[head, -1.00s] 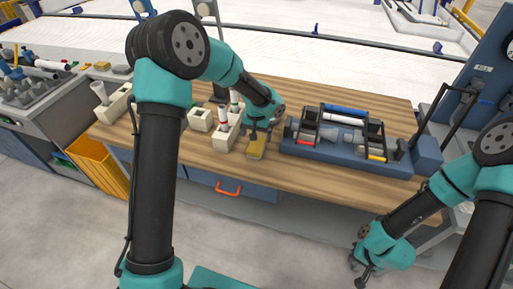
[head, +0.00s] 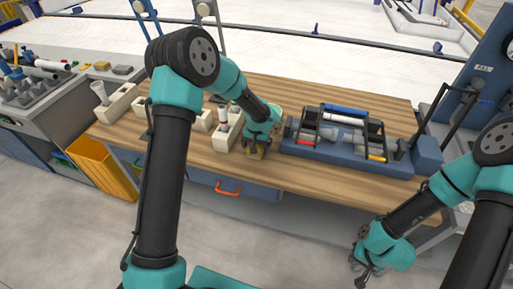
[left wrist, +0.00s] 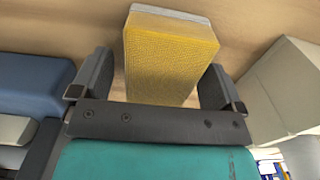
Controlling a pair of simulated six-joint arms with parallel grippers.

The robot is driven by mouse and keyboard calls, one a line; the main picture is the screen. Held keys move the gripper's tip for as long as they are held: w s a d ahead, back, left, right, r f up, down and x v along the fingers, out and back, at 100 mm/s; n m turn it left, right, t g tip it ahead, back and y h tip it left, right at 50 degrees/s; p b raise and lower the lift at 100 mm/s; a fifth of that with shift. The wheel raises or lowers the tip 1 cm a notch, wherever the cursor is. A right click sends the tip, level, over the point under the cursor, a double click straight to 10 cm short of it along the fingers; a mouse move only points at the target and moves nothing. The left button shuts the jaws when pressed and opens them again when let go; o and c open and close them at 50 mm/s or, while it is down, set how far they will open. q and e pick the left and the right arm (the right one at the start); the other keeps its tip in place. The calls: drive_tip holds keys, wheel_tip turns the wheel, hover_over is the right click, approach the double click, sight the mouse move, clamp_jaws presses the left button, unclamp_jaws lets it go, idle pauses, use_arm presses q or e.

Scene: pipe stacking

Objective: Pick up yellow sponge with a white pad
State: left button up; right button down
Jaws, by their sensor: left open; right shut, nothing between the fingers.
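The yellow sponge (head: 254,155) lies on the wooden workbench near its front edge, mostly covered by my left gripper (head: 255,143) in the head view. In the left wrist view the sponge (left wrist: 172,60) shows its yellow textured face, with a pale pad edge (left wrist: 168,12) along its far side. The left gripper's open fingers stand on either side of the sponge, with a visible gap at each side. My right gripper (head: 364,270) is shut and empty, hanging low in front of the bench at the lower right.
A cream block holder with a red-and-white pipe (head: 224,118) stands just left of the sponge. A blue fixture (head: 350,158) with black frames and pipes sits to its right. An orange drawer handle (head: 228,189) is below the bench edge. The bench behind is mostly clear.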

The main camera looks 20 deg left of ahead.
use_arm(q)
drive_tip(key=shift+f, duration=0.1)
idle(0.4)
drive_tip(key=c, duration=1)
drive_tip(key=shift+r, duration=0.5)
wheel_tip(320, 180, up, 3)
drive_tip(key=shift+f, duration=0.1)
drive_tip(key=s+d, duration=0.2)
drive_tip(key=s, duration=0.5)
drive_tip(key=s+d+r, duration=0.1)
drive_tip(key=s+d, duration=0.2)
drive_tip(key=s, duration=0.5)
drive_tip(key=shift+d, duration=0.15)
drive_tip(key=shift+r, duration=0.1)
drive_tip(key=o, duration=0.3)
drive_tip(key=shift+c, duration=1.2)
